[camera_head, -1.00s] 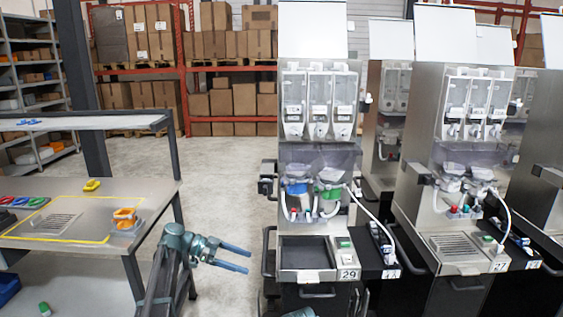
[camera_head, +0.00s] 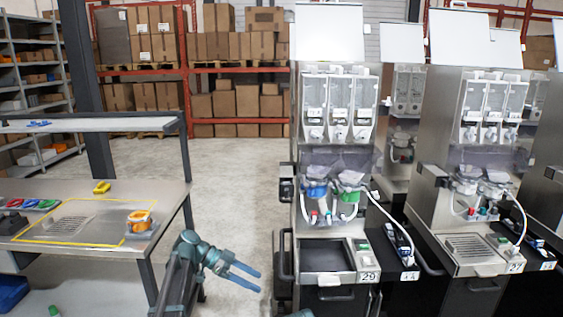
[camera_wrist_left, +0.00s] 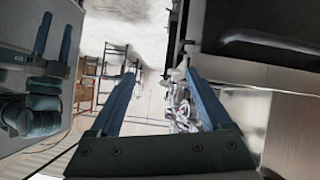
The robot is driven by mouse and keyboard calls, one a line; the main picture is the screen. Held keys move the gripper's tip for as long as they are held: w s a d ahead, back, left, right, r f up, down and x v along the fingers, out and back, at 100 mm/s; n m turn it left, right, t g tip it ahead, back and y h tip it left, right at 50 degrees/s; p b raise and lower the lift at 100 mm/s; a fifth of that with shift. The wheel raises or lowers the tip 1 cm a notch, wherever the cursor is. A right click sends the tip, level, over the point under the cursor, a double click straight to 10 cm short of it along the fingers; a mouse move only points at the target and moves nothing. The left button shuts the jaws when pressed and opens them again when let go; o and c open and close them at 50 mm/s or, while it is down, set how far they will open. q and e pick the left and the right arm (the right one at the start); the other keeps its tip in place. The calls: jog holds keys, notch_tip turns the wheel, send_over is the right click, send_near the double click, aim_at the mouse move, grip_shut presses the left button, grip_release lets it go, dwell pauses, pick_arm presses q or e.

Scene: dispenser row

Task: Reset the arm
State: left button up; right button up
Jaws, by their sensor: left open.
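My left gripper (camera_head: 247,276) is open and empty. It hangs in the free gap between the metal table on the left and the dispenser labelled 29, with its blue fingers pointing right. In the left wrist view its two fingers (camera_wrist_left: 160,80) stand wide apart with nothing between them. My left arm (camera_head: 184,270) rises from the bottom edge of the head view. A small teal piece at the bottom edge may belong to my right arm, but its gripper does not show.
The dispenser 29 (camera_head: 335,150) stands right of my left gripper, with dispenser 27 (camera_head: 470,150) farther right. The table (camera_head: 172,197) on the left carries an orange-topped container (camera_head: 139,218) and a yellow item (camera_head: 101,187). Shelves with boxes (camera_head: 240,100) stand behind. Open floor lies between.

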pick_arm(q)
jog(key=s+d+f+n+g+y+p, duration=0.1)
jog(key=s+d+f+n+y, duration=0.15)
jog(key=s, duration=0.35)
jog(key=s+d+f+n+y, duration=0.2)
jog(key=s+d+f+y, duration=0.15)
jog(key=s, duration=0.35)
jog(key=s+a+f+n+t+y+p, duration=0.1)
jog(key=s+a+n+y+p, duration=0.1)
jog(key=s+n+y, duration=0.5)
jog(key=s+a, duration=0.1)
jog(key=s, duration=0.5)
jog(key=shift+s+n+t, duration=0.2)
jog(key=shift+n+t, duration=0.1)
jog(key=shift+n, duration=0.05)
